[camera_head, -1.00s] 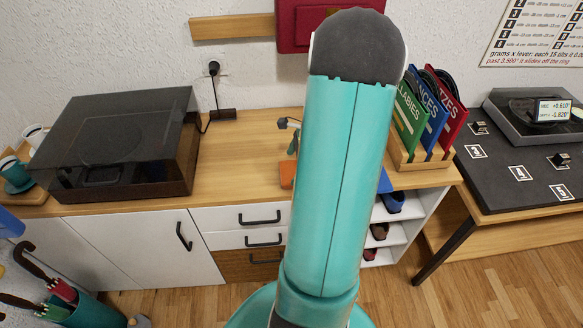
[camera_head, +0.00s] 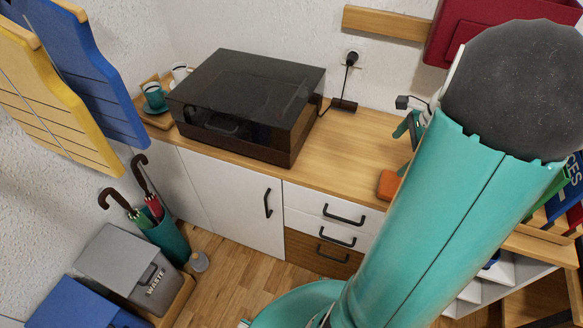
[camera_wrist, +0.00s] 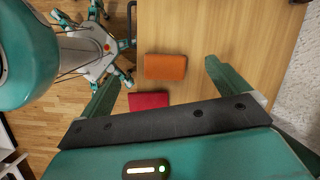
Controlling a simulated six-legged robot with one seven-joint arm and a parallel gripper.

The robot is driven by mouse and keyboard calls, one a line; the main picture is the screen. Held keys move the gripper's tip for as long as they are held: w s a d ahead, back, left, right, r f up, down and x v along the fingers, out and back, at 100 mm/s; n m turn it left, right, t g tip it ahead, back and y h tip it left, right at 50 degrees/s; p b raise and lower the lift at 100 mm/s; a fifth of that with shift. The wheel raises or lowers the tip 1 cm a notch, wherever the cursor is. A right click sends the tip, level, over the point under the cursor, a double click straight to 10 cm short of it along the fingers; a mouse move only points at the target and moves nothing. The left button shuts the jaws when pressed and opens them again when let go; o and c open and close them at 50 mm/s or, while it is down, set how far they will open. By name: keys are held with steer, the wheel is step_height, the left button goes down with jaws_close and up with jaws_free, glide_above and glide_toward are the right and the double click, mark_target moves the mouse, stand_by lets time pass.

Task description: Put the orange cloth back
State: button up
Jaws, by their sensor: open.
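The orange cloth (camera_wrist: 165,66) lies as a neat folded block on the wooden cabinet top, near its front edge. It also shows in the head view (camera_head: 388,185), beside my arm. In the wrist view my gripper (camera_wrist: 163,72) is open, its two green fingers spread to either side of the cloth's place in the picture. Nothing is held between them. The gap in height between fingers and cloth is hard to tell. In the head view my gripper (camera_head: 411,118) is partly hidden by my arm.
A crimson folded piece (camera_wrist: 148,100) lies next to the orange one. A dark-lidded turntable (camera_head: 248,100) stands left on the cabinet, with cups (camera_head: 155,97) beyond. Drawers (camera_head: 335,215) are shut. An umbrella stand (camera_head: 168,240) and bins (camera_head: 125,265) are at lower left.

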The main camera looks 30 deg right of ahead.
steer(key=w+a+r+n+h, duration=0.1)
steer(key=a+r+n, duration=0.25)
steer(key=a, duration=0.35)
steer(key=w+a+r+n, duration=0.2)
steer(key=a+n, duration=0.3)
steer(key=a, duration=0.1)
steer(key=w+a+r+n+h, duration=0.1)
steer(key=a+r+n, duration=0.25)
steer(key=a, duration=0.35)
steer(key=s+a+r+n+t, duration=0.1)
steer(key=s+a+n, duration=0.2)
steer(key=a+n, duration=0.3)
steer(key=s+a+r+n+t, duration=0.1)
steer(key=s+a+r+n, duration=0.1)
steer(key=a+n, duration=0.4)
steer(key=shift+s+a+r+t, duration=0.2)
steer(key=shift+s+a+t, duration=0.35)
steer(key=shift+a, duration=0.7)
steer(key=shift+s+d, duration=0.1)
